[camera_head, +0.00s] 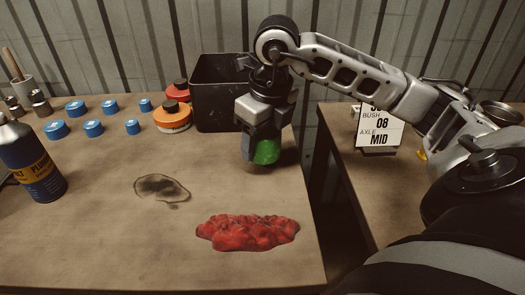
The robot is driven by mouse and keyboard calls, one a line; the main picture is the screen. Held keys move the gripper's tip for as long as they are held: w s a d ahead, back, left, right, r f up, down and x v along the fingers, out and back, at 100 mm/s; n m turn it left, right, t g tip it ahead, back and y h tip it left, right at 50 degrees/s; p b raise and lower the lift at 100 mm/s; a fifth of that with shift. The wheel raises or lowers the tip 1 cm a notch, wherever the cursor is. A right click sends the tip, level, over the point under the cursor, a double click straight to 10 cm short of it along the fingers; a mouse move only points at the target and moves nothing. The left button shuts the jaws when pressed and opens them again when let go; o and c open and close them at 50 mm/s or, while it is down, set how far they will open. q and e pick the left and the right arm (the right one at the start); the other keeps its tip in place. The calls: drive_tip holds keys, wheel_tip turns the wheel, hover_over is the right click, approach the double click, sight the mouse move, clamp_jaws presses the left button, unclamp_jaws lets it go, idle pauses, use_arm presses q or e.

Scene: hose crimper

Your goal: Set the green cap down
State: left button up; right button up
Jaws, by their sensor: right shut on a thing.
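The green cap (267,152) is held between the fingers of my right gripper (262,158), low over the right part of the wooden table. The gripper points down and its fingers cover the cap's left side. I cannot tell whether the cap touches the tabletop. My left gripper is not in view.
A black bin (213,95) stands just behind my right gripper. A crumpled red cloth (247,233) lies in front. Several blue caps (93,129), an orange-lidded container (172,118) and a dark bottle (32,165) are to the left. The table (100,235) has bare room at front left.

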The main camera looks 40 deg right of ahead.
sight(270, 133)
drive_tip(key=shift+w+d+f, duration=0.1)
drive_tip(key=shift+f, duration=0.9)
drive_tip(key=shift+w+d+f, duration=0.1)
drive_tip(key=shift+f, duration=0.85)
drive_tip(key=o, duration=0.9)
drive_tip(key=shift+o, duration=0.2)
drive_tip(key=r, duration=0.4)
drive_tip(key=s+r+p, duration=0.1)
drive_tip(key=r, duration=0.3)
drive_tip(key=s+r, duration=0.1)
drive_tip(key=r, duration=0.3)
drive_tip(key=shift+r, duration=0.1)
